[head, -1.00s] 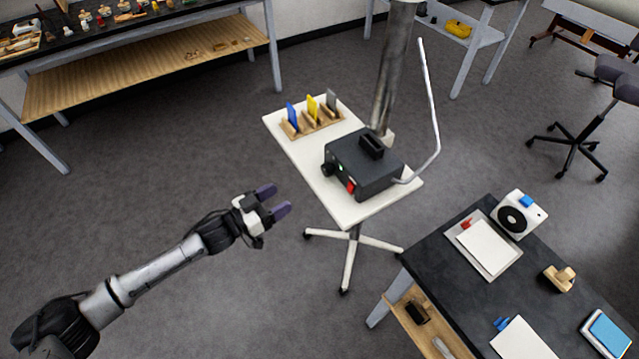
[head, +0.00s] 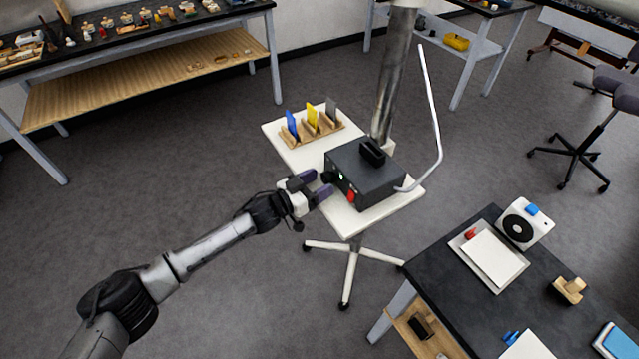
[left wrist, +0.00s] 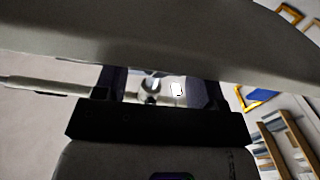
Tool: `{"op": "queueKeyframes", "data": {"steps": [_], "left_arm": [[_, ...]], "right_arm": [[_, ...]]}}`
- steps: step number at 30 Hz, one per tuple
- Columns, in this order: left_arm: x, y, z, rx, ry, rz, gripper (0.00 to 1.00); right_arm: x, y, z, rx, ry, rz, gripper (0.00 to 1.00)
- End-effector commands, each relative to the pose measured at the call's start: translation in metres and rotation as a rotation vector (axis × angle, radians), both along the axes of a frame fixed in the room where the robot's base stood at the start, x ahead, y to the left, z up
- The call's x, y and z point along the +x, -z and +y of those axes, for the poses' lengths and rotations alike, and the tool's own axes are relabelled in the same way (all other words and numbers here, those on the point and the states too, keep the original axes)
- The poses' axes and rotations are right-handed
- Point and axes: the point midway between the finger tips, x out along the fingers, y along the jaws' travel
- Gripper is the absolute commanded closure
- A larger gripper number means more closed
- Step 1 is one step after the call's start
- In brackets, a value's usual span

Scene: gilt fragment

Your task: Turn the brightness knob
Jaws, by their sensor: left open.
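A black box (head: 366,173) with a handle on top stands on the small white table. Its dark round brightness knob (head: 328,177) is on the face towards my left gripper, beside a small green light and a red switch (head: 351,197). My left gripper (head: 319,183) is open, its two purple fingertips close to the knob, one on the far side and one on the near side. I cannot tell whether they touch it. In the left wrist view the dark fingers (left wrist: 160,92) show, but the knob cannot be made out. My right gripper is out of view.
The white table (head: 285,158) also bears a wooden rack (head: 312,133) with blue, yellow and grey plates. A bent pale rod (head: 432,110) rises beside the box, and a metal column (head: 391,85) stands behind it. A dark desk (head: 480,283) is at lower right.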

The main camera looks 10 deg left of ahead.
Motion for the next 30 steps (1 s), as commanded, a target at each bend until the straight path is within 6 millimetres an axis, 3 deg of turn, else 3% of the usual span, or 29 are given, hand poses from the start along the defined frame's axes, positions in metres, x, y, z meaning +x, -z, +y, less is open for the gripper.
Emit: {"op": "queueKeyframes", "data": {"steps": [13,27,30], "left_arm": [[0.004,-0.0002,-0.005,0.0,0.0,0.0,0.36],[0.0039,-0.0001,-0.0047,0.0,0.0,0.0,0.81],[0.0039,-0.0002,-0.0047,0.001,0.0,-0.001,0.85]], "right_arm": [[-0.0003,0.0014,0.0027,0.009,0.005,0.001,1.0],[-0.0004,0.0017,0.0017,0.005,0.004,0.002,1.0],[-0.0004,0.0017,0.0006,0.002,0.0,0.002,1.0]]}}
